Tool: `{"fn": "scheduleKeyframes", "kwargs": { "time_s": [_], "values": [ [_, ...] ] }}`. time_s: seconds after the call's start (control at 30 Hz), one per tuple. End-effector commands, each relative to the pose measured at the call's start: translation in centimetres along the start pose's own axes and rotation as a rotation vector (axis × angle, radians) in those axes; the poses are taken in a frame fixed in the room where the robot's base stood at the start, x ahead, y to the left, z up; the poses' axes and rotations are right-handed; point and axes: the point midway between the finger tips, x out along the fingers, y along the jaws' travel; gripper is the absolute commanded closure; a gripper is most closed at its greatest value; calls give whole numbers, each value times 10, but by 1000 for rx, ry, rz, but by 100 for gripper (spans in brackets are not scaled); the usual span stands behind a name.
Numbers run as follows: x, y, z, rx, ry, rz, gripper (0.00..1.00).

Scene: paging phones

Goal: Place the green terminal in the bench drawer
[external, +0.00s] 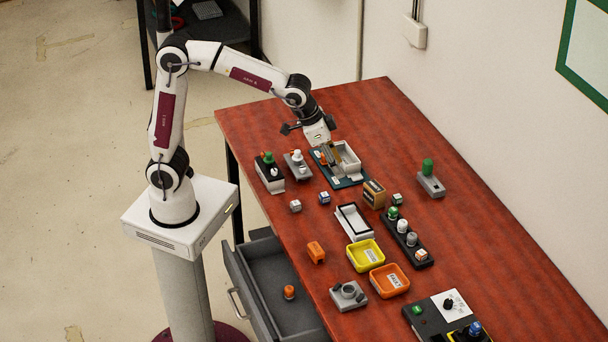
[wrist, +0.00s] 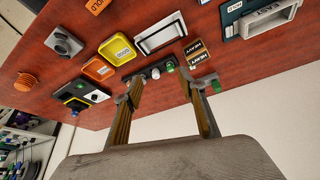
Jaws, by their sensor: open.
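Several pieces have green tops, and I cannot tell for sure which is the green terminal. One green knob stands on a grey base (external: 431,184) at the right, partly visible in the wrist view (wrist: 215,86). Another green top (external: 268,158) sits on a black-and-white box near my gripper. A third green top (external: 393,212) is in a dark rack, also visible in the wrist view (wrist: 170,67). The bench drawer (external: 246,268) is pulled open, with an orange cylinder (external: 289,292) inside. My gripper (external: 329,155) is open and empty above the table's far part; its spread fingers show in the wrist view (wrist: 160,88).
A grey tray on a dark board (external: 348,163) lies below my gripper. A white tray (external: 354,222), a yellow tray (external: 366,254), an orange tray (external: 389,280) and small blocks crowd the middle. The wall bounds the right side. Bare tabletop (external: 490,240) lies towards the right.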

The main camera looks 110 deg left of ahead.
Motion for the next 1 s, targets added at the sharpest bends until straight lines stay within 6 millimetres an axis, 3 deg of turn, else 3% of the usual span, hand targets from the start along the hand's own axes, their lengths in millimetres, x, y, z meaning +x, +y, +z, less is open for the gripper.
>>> {"fn": "scheduleKeyframes", "kwargs": {
  "time_s": [0.5, 1.0],
  "values": [
    [98, -45, -64, -145, -21, -66, 60],
    [194, -97, -96, -266, -34, -119, 60]
  ]
}}
